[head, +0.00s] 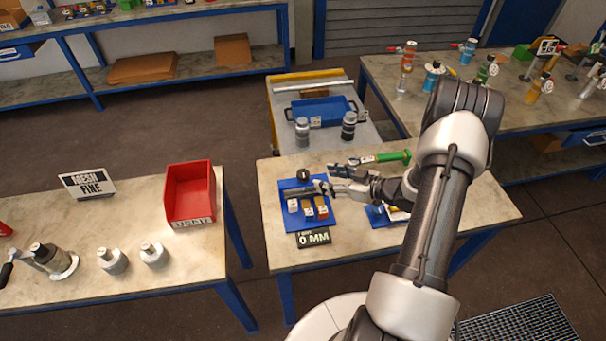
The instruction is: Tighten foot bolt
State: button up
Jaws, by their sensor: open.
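My gripper (320,179) is open above the right part of a blue board (286,217) on the middle table. Its fingers point left. A dark round knob-like part (303,175) stands at the board's back, just left of the fingers. Small white, yellow and red blocks (308,211) sit on the board in front of the fingers. A green-handled tool (393,156) lies behind my gripper, its grey end close to the upper finger; I cannot tell whether they touch. A sign reading 0 MM (313,238) stands at the board's front edge. I cannot make out a foot bolt.
A second blue piece (376,216) is partly hidden by my arm. A cart (285,93) behind holds a blue tray and two cylinders. The left table has a red bin (190,190), a MESH FINE sign (88,183) and metal vessels (112,260). Valves stand on the right table.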

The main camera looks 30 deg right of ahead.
aim_at(305, 174)
jog(key=b+x, duration=0.1)
jog(key=x, duration=0.9)
jog(key=shift+w+a+f, duration=0.1)
jog(key=shift+w, duration=0.1)
jog(key=shift+c, duration=0.5)
jog(key=c, duration=0.9)
